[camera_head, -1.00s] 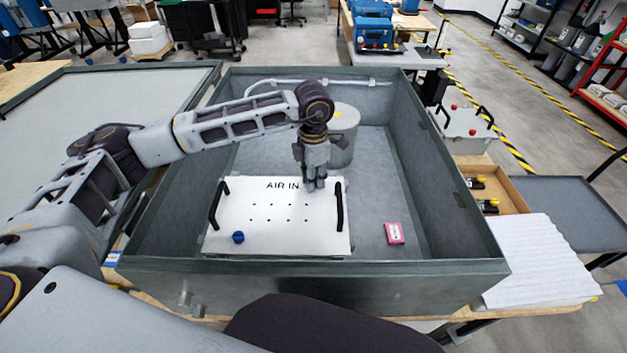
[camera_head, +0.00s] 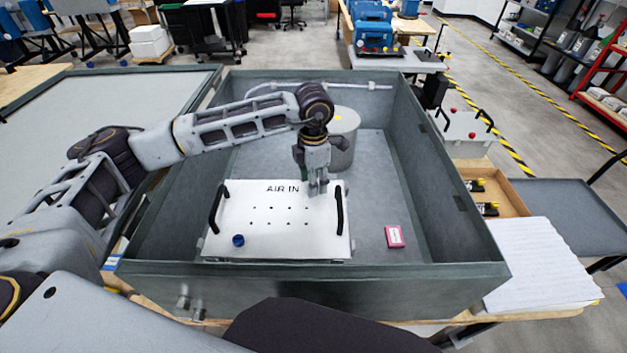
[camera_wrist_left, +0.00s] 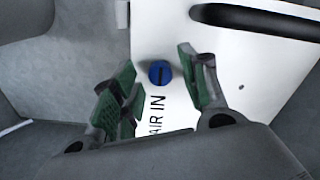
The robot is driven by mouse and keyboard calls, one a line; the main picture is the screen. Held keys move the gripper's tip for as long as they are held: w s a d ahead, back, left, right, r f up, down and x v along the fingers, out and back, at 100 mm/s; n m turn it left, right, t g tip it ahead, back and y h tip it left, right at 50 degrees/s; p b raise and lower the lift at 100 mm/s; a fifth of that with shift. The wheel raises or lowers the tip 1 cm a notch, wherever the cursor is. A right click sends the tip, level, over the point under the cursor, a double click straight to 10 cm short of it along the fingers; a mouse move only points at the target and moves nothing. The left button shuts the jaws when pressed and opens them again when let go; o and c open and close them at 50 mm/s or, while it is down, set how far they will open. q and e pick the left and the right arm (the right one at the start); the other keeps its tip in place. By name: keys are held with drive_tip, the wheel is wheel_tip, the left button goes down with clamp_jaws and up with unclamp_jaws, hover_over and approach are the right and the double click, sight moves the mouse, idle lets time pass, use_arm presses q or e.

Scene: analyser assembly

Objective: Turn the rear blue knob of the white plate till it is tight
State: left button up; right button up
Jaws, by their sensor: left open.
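The white plate (camera_head: 270,215) lies in the grey box, marked AIR IN, with two black handles. The rear blue knob (camera_wrist_left: 160,73) shows in the left wrist view, near the plate's edge beside the lettering; a dark slot crosses its top. In the head view my gripper hides it. My left gripper (camera_head: 318,188) is over the plate's rear right part. In the left wrist view its green-padded fingers (camera_wrist_left: 158,82) are open, with the knob between them and gaps on both sides. Another blue knob (camera_head: 238,240) sits at the plate's front left. My right gripper is not in view.
A light grey cylinder (camera_head: 343,130) stands in the box just behind my left gripper. A pink item (camera_head: 395,236) lies on the box floor right of the plate. The box walls (camera_head: 455,190) rise all around. The floor right of the plate is mostly clear.

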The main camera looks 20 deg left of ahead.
use_arm(q)
wheel_tip(320, 180, up, 12)
drive_tip(key=shift+f, duration=0.15)
idle(0.5)
idle(0.5)
